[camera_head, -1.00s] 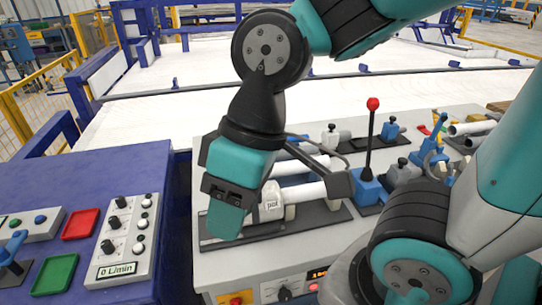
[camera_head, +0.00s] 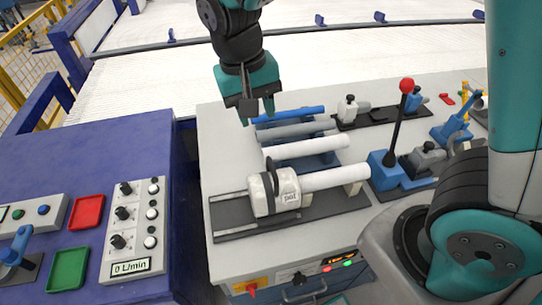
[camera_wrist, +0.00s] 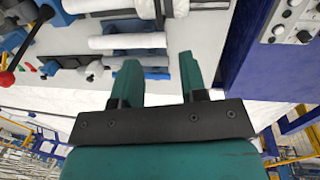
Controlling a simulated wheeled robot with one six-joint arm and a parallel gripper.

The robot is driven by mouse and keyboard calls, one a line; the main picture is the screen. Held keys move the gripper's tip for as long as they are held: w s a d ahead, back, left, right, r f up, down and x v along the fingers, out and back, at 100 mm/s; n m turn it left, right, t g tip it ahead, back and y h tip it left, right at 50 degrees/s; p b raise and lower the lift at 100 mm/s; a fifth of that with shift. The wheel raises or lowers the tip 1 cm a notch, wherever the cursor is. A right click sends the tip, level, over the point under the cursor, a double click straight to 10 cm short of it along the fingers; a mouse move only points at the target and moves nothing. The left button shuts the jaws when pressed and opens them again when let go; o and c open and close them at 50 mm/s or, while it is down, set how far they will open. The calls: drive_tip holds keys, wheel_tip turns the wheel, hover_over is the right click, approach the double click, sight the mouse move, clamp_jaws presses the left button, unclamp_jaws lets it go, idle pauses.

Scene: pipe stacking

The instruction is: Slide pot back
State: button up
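The pot (camera_head: 264,197) is a white cylinder marked "pot" with a dark curved handle, at the left end of a white pipe (camera_head: 336,177). It sits on a dark rail (camera_head: 232,213) near the front of the bench. In the wrist view the pot (camera_wrist: 146,8) is cut off by the top edge. My gripper (camera_head: 257,113) is open and empty, above and behind the pot, near the left ends of the rear pipes. Its two teal fingers are apart in the wrist view (camera_wrist: 157,62) and touch nothing.
Behind the pot lie another white pipe (camera_head: 306,147), a grey pipe (camera_head: 300,129) and a blue pipe (camera_head: 289,114). A red-knobbed lever (camera_head: 398,122) stands to the right. A blue console (camera_head: 100,150) is at left. Bare bench lies left of the pipes.

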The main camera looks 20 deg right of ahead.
drive_tip(key=p, duration=0.3)
approach(272, 169)
drive_tip(key=shift+m, duration=0.4)
drive_tip(key=f, duration=0.2)
drive_tip(key=d+f, duration=0.1)
drive_tip(key=f, duration=0.5)
drive_tip(key=shift+s+d+f, duration=0.15)
drive_tip(key=shift+d+f, duration=0.1)
clamp_jaws()
